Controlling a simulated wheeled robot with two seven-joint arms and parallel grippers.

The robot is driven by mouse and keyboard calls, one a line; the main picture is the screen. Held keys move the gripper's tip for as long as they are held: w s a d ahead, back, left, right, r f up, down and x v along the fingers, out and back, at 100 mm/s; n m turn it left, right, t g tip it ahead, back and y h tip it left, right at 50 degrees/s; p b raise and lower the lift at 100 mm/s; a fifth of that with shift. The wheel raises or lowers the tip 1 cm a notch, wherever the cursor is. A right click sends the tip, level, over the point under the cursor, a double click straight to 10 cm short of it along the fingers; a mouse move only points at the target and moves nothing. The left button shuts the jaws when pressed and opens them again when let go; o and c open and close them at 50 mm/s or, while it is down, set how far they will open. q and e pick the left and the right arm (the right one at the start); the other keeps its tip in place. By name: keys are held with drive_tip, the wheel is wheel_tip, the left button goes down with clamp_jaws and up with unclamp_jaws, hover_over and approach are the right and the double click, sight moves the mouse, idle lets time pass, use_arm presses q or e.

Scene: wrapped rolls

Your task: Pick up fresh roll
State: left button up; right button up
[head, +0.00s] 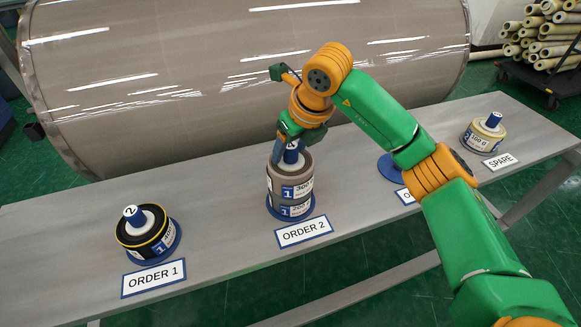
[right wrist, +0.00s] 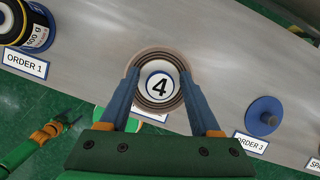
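Wrapped rolls stand on several spindles. At ORDER 2 a grey-brown stack (head: 290,188) of two rolls, labelled 300 and 200, sits on a blue base. Its top with a "4" (right wrist: 160,86) shows in the right wrist view. My right gripper (right wrist: 160,78) is over this stack, its blue fingers open, one on each side of the "4" top. A dark roll with yellow edges (head: 146,238) sits at ORDER 1, its knob marked "2". A pale roll marked 100 g (head: 482,138) sits at SPARE.
The ORDER 3 spindle (right wrist: 264,115) is blue and bare; my right arm partly hides it in the head view. The grey bench (head: 215,205) is clear between stations. A big wrapped cylinder (head: 240,70) lies behind it. A cart of tubes (head: 540,40) stands back right.

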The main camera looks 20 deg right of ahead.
clamp_jaws()
idle(1.2)
